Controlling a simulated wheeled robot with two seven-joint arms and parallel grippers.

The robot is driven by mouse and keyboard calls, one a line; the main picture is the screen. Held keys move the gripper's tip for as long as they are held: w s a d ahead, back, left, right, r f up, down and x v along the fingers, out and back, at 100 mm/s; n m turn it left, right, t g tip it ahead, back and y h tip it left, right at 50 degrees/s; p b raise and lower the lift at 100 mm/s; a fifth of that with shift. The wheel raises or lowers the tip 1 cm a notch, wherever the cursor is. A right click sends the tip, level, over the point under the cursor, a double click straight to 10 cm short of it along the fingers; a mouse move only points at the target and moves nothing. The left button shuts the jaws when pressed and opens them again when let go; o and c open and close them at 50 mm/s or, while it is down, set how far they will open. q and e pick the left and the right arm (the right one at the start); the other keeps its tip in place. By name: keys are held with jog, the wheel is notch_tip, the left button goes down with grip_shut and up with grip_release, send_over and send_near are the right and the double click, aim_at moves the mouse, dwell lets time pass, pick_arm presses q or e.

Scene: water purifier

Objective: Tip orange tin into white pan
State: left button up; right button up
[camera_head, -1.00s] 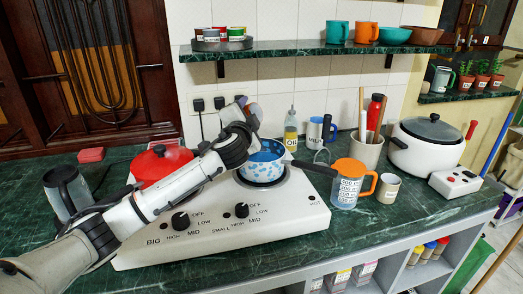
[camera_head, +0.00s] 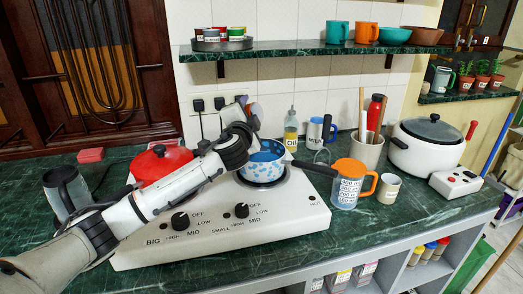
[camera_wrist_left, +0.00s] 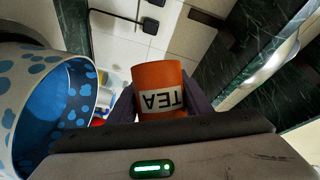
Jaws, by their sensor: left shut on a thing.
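The orange tin (camera_wrist_left: 158,80), labelled TEA, is between my left gripper's fingers in the left wrist view. Its lettering is upside down there. My left gripper (camera_head: 247,108) is shut on the tin, above the back of the white pan. The white pan (camera_head: 262,170), with blue spots and a dark handle, stands on the stove's small burner. It also shows at the left of the wrist view (camera_wrist_left: 88,105), beside the tin and apart from it. In the head view the tin is mostly hidden by my gripper. My right gripper is not in view.
The white stove (camera_head: 220,225) carries a red lidded pot (camera_head: 160,165) at the left. An orange-lidded jug (camera_head: 350,182) stands right of the pan handle. An oil bottle (camera_head: 291,133) stands behind it. A green shelf (camera_head: 310,50) hangs above. A white cooker (camera_head: 430,148) stands at the right.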

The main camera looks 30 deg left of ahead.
pick_arm(q)
jog(key=shift+r+m, duration=0.3)
jog(key=shift+m, duration=0.2)
dwell(1.1)
jog(key=shift+d+f+m+t+y+b, duration=0.3)
jog(key=shift+m+t+b, duration=0.2)
jog(key=shift+m+b, duration=0.45)
dwell(2.1)
